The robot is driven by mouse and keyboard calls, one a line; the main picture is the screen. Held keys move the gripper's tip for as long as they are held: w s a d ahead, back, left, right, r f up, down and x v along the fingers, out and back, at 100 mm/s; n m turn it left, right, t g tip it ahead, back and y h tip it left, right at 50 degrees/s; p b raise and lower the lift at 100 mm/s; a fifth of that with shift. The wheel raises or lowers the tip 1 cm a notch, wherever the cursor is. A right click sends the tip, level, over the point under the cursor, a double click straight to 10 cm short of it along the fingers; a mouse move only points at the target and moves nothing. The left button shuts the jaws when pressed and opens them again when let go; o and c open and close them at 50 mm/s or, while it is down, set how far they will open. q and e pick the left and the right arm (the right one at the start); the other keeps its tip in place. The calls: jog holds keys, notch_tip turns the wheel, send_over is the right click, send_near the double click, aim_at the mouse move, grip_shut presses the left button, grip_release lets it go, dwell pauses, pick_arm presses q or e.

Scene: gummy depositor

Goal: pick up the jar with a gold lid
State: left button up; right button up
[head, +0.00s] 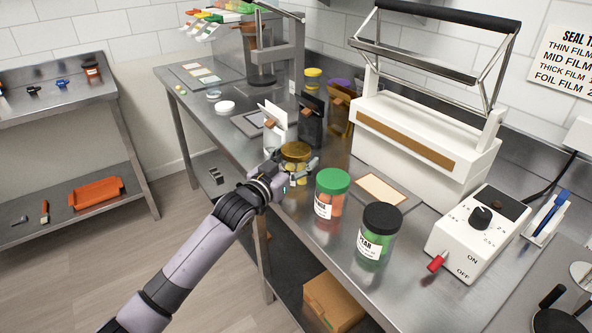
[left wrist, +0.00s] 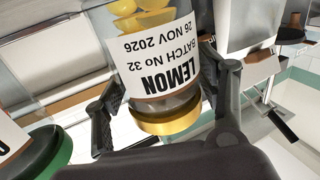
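The jar with a gold lid (head: 296,150) stands upright on the steel counter, with yellow pieces inside. In the left wrist view this jar (left wrist: 155,50) appears upside down, with a label reading LEMON and its gold lid (left wrist: 165,122) low in the picture. My left gripper (head: 291,166) is at the jar, with one finger on each side. In the left wrist view the fingers (left wrist: 161,75) flank the label closely; I cannot tell whether both press on the glass. My right gripper is not in view.
A green-lidded jar (head: 331,194) and a black-lidded jar labelled PEAR (head: 378,231) stand close by on the right. Behind are a white pouch (head: 274,128), a black pouch (head: 311,120) and a white sealer (head: 425,140). A control box (head: 478,232) stands at right.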

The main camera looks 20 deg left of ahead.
pick_arm(q)
jog(key=c, duration=0.8)
jog(key=shift+r, duration=0.1)
notch_tip(320, 180, up, 20)
jog(key=shift+f, duration=0.1)
dwell(0.3)
